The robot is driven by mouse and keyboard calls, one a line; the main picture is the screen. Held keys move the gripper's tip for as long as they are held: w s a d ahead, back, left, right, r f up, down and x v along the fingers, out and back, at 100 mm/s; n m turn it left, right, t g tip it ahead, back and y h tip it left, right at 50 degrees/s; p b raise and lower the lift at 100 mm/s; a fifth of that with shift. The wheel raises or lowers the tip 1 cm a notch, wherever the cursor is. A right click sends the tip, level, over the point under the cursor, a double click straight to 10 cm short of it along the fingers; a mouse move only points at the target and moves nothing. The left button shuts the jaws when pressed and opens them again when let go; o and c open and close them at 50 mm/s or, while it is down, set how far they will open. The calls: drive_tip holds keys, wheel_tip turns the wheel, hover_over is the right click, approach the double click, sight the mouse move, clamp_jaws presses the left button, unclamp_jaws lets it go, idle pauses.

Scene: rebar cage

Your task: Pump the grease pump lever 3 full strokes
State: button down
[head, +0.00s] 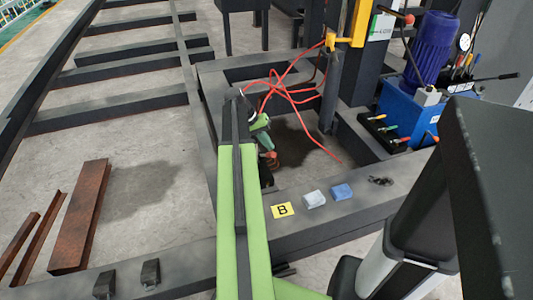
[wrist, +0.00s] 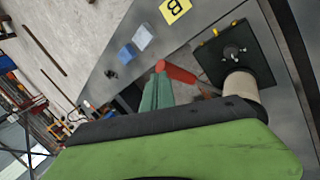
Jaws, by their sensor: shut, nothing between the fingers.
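My gripper (head: 271,158) hangs below the far end of my green arm, over the gap inside the dark frame. Also in the wrist view, a black plate (wrist: 211,66) with a metal knob and a beige cylinder (wrist: 240,85) stands on the beam, apart from the tips. In the head view a blue unit (head: 398,101) carries a black lever (head: 497,77), far right of my gripper.
On the beam lie a yellow B label (head: 282,210), a pale block (head: 314,199) and a blue block (head: 342,191). Red hoses (head: 290,88) tangle behind my gripper. Colored-handled tools (head: 385,128) lie near the blue unit. Rusty steel (head: 82,215) lies on open floor at left.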

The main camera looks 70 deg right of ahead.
drive_tip(key=shift+s+a+f+b, duration=0.35)
drive_tip(key=shift+f+b, duration=0.15)
drive_tip(key=shift+b, duration=0.05)
drive_tip(key=shift+s+a+f+b, duration=0.3)
drive_tip(key=shift+a+f+b, duration=0.1)
drive_tip(key=shift+f+b, duration=0.1)
drive_tip(key=shift+s+a+f+b, duration=0.25)
drive_tip(key=shift+a+f+b, duration=0.1)
drive_tip(key=shift+f+b, duration=0.2)
idle(0.3)
drive_tip(key=shift+s+a+f+b, duration=0.3)
drive_tip(key=shift+f+b, duration=0.25)
